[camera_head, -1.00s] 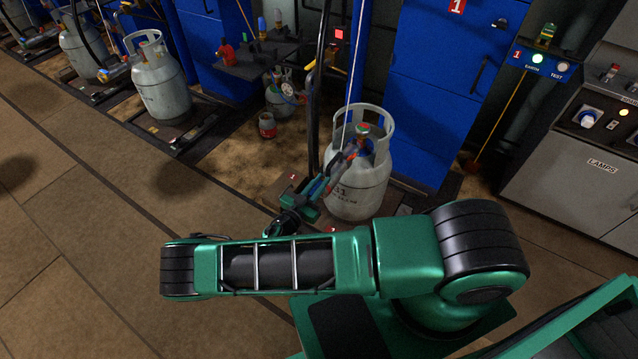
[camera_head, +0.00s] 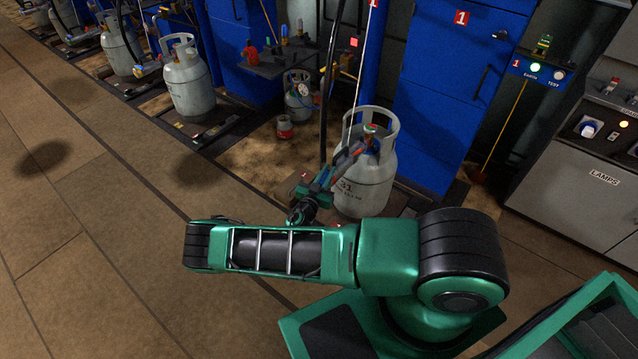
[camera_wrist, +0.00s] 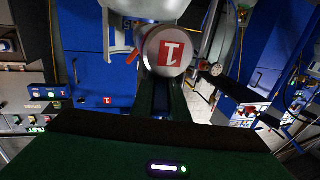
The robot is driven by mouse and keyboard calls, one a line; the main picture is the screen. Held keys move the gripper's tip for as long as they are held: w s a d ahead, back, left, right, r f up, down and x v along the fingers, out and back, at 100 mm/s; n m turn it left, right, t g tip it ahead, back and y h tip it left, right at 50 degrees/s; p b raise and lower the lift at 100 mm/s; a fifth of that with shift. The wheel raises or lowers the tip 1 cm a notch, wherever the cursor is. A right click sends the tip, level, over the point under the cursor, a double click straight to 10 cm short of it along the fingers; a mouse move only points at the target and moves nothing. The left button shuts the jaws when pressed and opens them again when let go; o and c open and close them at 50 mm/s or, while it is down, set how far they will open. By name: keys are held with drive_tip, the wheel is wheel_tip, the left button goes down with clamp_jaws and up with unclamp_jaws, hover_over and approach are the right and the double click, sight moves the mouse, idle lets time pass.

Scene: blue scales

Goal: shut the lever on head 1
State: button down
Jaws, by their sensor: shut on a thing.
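Head 1 (camera_wrist: 165,50) shows in the wrist view as a round grey end with a red label "1", between my gripper's (camera_wrist: 165,90) two dark fingers, which are shut on it. Its red-orange lever (camera_wrist: 132,57) sticks out to the left, clear of the fingers. In the head view my gripper (camera_head: 335,170) reaches the near left side of a grey gas cylinder (camera_head: 365,185). The head is by the cylinder's red-topped valve (camera_head: 370,128), inside the collar. I cannot tell whether the head is seated on the valve, or the lever's exact angle.
A blue cabinet (camera_head: 450,90) marked 1 stands behind the cylinder, with a grey LAMPS panel (camera_head: 585,160) at right. A black hose (camera_head: 325,110) and thin cable hang by the cylinder. More cylinders (camera_head: 188,85) stand at left. The floor (camera_head: 110,240) at front left is clear.

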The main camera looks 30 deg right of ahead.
drive_tip(key=shift+d, duration=0.2)
drive_tip(key=c, duration=1.7)
unclamp_jaws()
drive_tip(key=shift+a, duration=0.15)
drive_tip(key=v, duration=1.1)
